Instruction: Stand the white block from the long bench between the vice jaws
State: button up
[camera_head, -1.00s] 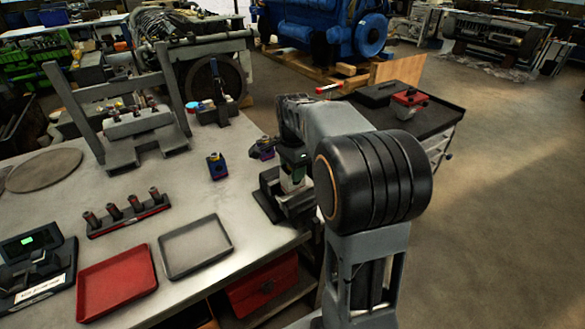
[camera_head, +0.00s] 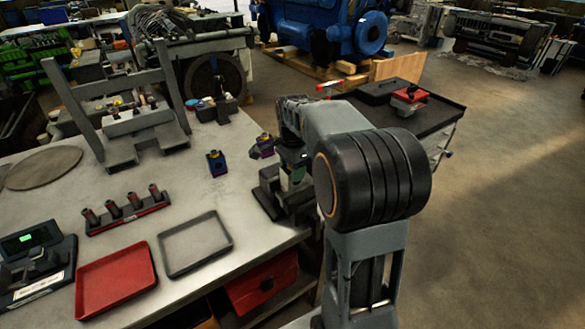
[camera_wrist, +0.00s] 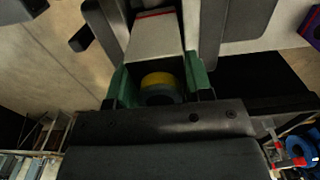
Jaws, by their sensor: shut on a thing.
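The vice (camera_head: 272,200) stands at the right corner of the long bench, partly hidden by my arm. My gripper (camera_head: 294,174) is over it, and its green fingers show just above the vice. In the wrist view my gripper (camera_wrist: 160,76) is shut on the pale white block (camera_wrist: 155,42), which sits between the green fingers. Grey vice parts (camera_wrist: 212,30) show on both sides of the block. A round end with a yellow band shows between the fingers. I cannot tell whether the block's lower end touches the vice.
Left of the vice are a grey tray (camera_head: 228,246), a red tray (camera_head: 146,285) and a rack of several dark pegs (camera_head: 130,219). A black-topped cart (camera_head: 440,114) is at the right, with open floor in front.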

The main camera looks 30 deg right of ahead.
jog(key=shift+f, duration=0.15)
jog(key=o, duration=1.4)
jog(key=shift+r+p, duration=3.3)
jog(key=shift+r, duration=0.7)
